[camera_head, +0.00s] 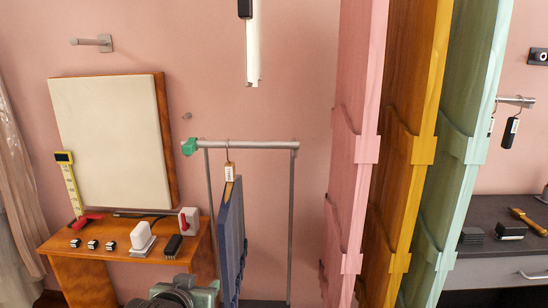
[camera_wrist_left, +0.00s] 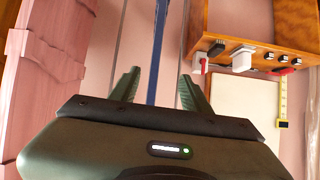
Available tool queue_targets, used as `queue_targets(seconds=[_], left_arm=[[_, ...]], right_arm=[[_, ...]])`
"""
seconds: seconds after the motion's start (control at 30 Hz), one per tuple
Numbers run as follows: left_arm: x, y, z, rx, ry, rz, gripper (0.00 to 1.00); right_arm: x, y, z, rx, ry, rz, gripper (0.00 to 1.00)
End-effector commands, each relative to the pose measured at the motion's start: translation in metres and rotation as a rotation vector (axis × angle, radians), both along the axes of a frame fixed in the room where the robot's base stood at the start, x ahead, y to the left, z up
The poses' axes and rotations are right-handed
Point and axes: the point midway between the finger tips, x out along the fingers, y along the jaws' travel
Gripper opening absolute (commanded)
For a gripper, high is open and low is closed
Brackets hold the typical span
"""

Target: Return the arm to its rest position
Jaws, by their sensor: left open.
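My left gripper (camera_wrist_left: 158,92) shows in the left wrist view with its two green fingers apart and nothing visible held between them. In the head view, dark and grey-green parts of my left arm show at the bottom edge, left of the rack; the fingertips are hard to make out there. A blue gown (camera_head: 230,240) hangs with a white tag from the grey rail (camera_head: 250,145). In the left wrist view a narrow blue strip of the gown (camera_wrist_left: 159,45) lies beyond the gap between the fingers. My right gripper is in neither view.
A wooden table (camera_head: 100,262) at left bears small blocks, a white box and a red-switched box. A cream board (camera_head: 110,140) leans behind it. Tall pink (camera_head: 352,130), yellow (camera_head: 412,130) and green (camera_head: 470,130) panels stand right. A dark counter (camera_head: 490,250) is far right.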

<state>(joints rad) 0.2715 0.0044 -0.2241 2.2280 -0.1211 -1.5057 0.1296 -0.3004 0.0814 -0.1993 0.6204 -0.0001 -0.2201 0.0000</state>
Motion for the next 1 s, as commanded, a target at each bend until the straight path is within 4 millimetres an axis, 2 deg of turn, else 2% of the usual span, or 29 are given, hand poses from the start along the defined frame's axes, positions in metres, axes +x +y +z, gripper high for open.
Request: queue_targets(seconds=[0.03,0.1,0.2,0.3,0.5,0.7,0.77,1.0], left_arm=[[-0.023,0.006,-0.036,0.008,0.075,-0.003,0.47],[-0.054,0.013,-0.075,0.018,0.163,-0.011,0.47],[-0.103,0.022,-0.124,0.033,0.286,-0.023,0.47],[-0.149,0.030,-0.159,0.047,0.391,-0.037,0.47],[-0.222,0.039,-0.199,0.065,0.545,-0.063,0.47],[-0.281,0.046,-0.220,0.077,0.665,-0.087,0.47],[-0.298,0.048,-0.224,0.081,0.698,-0.095,0.47],[-0.281,0.045,-0.287,0.082,0.719,-0.097,0.47]], right_arm=[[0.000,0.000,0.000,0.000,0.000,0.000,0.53],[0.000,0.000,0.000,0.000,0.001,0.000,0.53],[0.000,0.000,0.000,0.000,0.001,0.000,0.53],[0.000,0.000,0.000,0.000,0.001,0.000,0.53],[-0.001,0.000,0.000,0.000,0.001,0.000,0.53],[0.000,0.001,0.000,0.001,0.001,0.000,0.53],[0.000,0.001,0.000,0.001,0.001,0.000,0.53],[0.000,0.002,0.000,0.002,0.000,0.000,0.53]])
